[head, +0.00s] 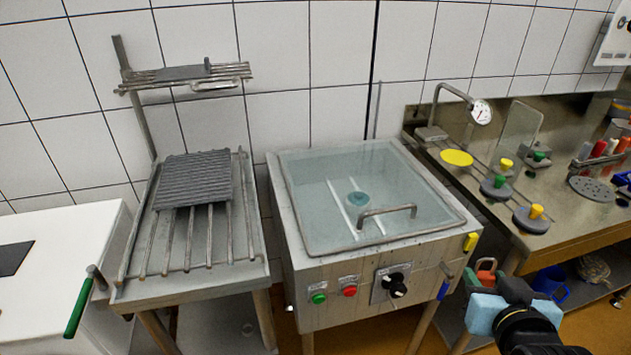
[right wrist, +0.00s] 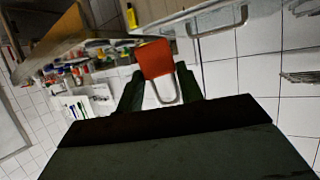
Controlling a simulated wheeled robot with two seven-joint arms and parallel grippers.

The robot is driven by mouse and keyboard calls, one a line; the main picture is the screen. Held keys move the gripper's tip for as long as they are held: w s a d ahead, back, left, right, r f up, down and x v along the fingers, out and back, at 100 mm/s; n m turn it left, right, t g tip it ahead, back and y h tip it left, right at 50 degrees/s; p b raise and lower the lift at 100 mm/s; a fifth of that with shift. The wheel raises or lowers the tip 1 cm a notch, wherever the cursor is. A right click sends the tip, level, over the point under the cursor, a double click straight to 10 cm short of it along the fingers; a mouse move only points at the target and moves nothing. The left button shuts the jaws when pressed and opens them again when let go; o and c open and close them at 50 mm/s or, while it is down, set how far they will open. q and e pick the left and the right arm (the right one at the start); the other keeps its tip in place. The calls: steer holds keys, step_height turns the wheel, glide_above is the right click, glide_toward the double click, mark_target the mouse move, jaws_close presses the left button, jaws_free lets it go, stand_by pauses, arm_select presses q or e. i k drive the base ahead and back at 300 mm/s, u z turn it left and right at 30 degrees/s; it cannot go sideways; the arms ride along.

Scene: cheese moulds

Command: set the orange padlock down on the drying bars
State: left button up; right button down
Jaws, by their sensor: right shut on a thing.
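The orange padlock (head: 486,274) is at the lower right of the head view, held in my right gripper (head: 488,284). In the right wrist view the padlock (right wrist: 154,58) sits between the two dark green fingers (right wrist: 160,88), its metal shackle pointing toward the palm. The drying bars (head: 209,240) are parallel metal rods on a wooden-legged stand at the left, far from the padlock. A grey ribbed mat (head: 194,178) covers their back part; the front part is bare. My left gripper is out of view.
A covered water vat (head: 290,240) with a raised lid handle (head: 387,215) stands between my right gripper and the bars. A small upper rack (head: 150,82) hangs above the bars. A green-handled lever (head: 77,307) juts from the stand's left front. A cluttered metal counter (head: 560,225) is at right.

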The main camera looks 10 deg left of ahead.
mark_target(146, 250)
steer(key=z, duration=0.7)
steer(key=k, duration=1.6)
steer(key=u, duration=2)
steer(key=i, duration=1)
steer(key=z, duration=0.05)
